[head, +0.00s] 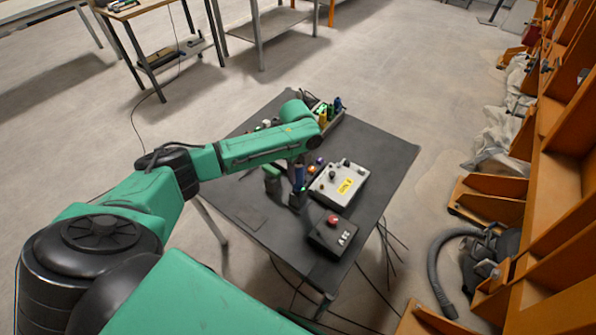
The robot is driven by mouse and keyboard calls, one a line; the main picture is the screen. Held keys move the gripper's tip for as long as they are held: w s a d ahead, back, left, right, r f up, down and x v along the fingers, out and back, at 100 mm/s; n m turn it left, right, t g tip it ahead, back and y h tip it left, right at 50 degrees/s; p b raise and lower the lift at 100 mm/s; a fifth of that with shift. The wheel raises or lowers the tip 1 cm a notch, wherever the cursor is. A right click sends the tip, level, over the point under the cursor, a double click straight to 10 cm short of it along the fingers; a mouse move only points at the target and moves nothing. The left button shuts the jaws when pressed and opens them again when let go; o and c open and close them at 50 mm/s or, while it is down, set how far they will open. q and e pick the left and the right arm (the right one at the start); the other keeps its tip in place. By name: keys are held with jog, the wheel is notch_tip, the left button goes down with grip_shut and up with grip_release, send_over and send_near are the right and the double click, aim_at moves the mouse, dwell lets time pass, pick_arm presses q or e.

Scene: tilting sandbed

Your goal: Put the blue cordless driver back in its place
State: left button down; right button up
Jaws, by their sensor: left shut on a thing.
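The blue cordless driver (300,179) hangs below the end of my left arm, over the middle of the dark table. My left gripper (299,162) is shut on it. The forearm and wrist hide most of the fingers and the driver's top. The driver's dark lower end is close to the table top; I cannot tell whether it touches. A tray (332,127) at the table's far end holds several yellow, green and blue tools, partly hidden by my wrist. My right gripper is out of view.
A green and black object (272,179) stands just left of the driver. To the right lie a pale control box (339,184) with a yellow label and a black box (332,236) with a red button. The table's (245,205) near left part is clear. Orange shelving (560,190) stands at right.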

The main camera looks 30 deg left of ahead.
aim_at(298, 164)
pick_arm(q)
jog(key=shift+f+b, duration=0.45)
jog(key=shift+f, duration=0.55)
jog(key=shift+c, duration=1.6)
grip_release()
jog(key=o, duration=0.3)
jog(key=shift+s, duration=0.1)
notch_tip(298, 164, up, 6)
jog(key=p, duration=0.6)
jog(key=shift+r, duration=1.05)
